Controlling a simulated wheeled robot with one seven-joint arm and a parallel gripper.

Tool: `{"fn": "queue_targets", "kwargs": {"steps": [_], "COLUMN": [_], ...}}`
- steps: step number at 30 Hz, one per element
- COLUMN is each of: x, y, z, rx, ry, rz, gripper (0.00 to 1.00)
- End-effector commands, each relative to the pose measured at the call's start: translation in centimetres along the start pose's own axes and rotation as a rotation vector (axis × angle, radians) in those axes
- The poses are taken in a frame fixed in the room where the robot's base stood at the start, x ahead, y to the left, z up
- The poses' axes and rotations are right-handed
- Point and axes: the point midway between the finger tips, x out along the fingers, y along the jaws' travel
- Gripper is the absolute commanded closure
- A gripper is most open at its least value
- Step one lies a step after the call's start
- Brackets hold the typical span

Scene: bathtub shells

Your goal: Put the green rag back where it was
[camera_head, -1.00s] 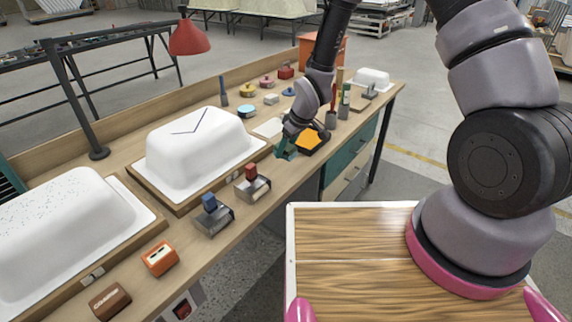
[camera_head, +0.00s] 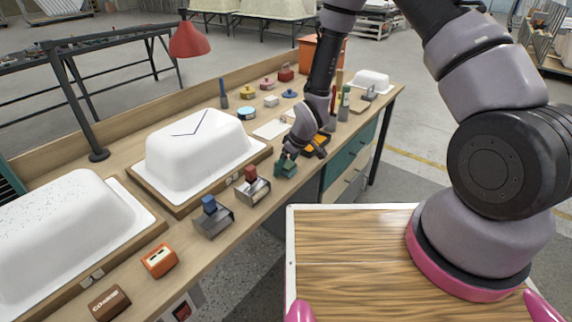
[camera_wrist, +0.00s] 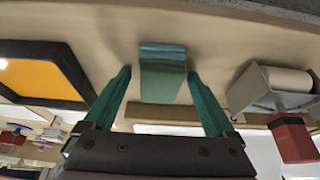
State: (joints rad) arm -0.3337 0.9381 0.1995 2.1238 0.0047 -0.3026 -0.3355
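The green rag (camera_wrist: 162,72) shows in the wrist view as a small folded green block on the bench near its front edge. My gripper (camera_wrist: 162,80) is open, with its teal fingers on either side of the rag and a visible gap on both sides. In the head view my gripper (camera_head: 286,160) is low over the front edge of the bench; its teal fingers and the green rag blend there, so I cannot separate them clearly.
An orange-and-black tray (camera_head: 315,144) lies just beyond my gripper. Grey metal holders with a red block (camera_head: 252,174) and a blue block (camera_head: 210,206) stand nearer. White tub shells (camera_head: 200,150) sit on boards behind. A red lamp (camera_head: 188,38) rises at the back.

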Motion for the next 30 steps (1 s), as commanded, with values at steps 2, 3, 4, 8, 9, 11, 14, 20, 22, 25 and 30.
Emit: {"fn": "queue_targets", "kwargs": {"steps": [2,3,4,8,9,11,14,20,22,25,30], "x": [0.0,0.0,0.0,-0.1,-0.3,-0.8,-2.4,-6.7,-8.2,-9.9,-11.7], "y": [0.0,0.0,0.0,0.0,0.0,0.1,0.1,0.1,0.1,0.1,0.0], "z": [0.0,0.0,0.0,-0.1,-0.2,-0.2,-0.3,-0.2,-0.2,-0.2,-0.2], "rx": [0.000,0.000,0.000,0.000,0.000,0.000,-0.001,-0.001,0.001,0.000,0.000], "ry": [0.000,0.000,0.000,0.001,0.001,0.002,0.004,0.003,0.004,0.003,0.002], "rz": [0.000,0.000,0.000,0.000,0.000,0.001,0.002,0.003,0.002,0.002,0.001], "gripper": [0.11,0.11,0.11,0.11,0.11,0.11,0.11,0.11,0.11,0.11,0.11]}}
